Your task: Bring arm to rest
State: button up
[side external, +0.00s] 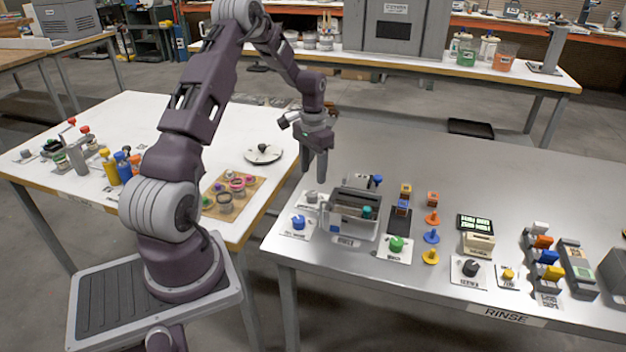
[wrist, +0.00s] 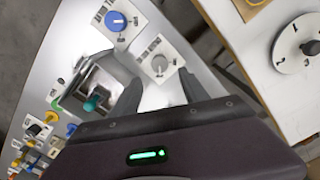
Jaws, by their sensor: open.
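My gripper (side external: 315,168) hangs pointing down above the back left corner of the metal table, near the grey box. It is open and empty. In the wrist view my gripper (wrist: 158,95) shows its two dark fingers apart, with bare metal tabletop between them. My arm rises from its base at the left and bends over toward the metal table.
Below and right of the gripper stands a grey open box (side external: 340,222) with a teal knob. A blue knob panel (side external: 298,224) lies at its left. Colored blocks and pegs (side external: 431,236) stand farther right. A white dial disc (side external: 262,154) lies on the white table.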

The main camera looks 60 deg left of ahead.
jog(key=s+d+r+m+t+y, duration=0.1)
jog(key=s+d+r+t+y, duration=0.15)
jog(key=d+r, duration=1.5)
jog(key=s+d+r+t+h, duration=0.1)
jog(key=s+d+r, duration=0.2)
jog(key=s+d, duration=0.3)
jog(key=s+d+r+m+t+h, duration=0.1)
jog(key=s+d+r+t, duration=0.1)
jog(key=s+d, duration=0.5)
jog(key=s+r, duration=0.1)
jog(key=s, duration=0.5)
jog(key=shift+r+m, duration=0.3)
jog(key=shift+r, duration=0.05)
jog(key=shift+h, duration=0.25)
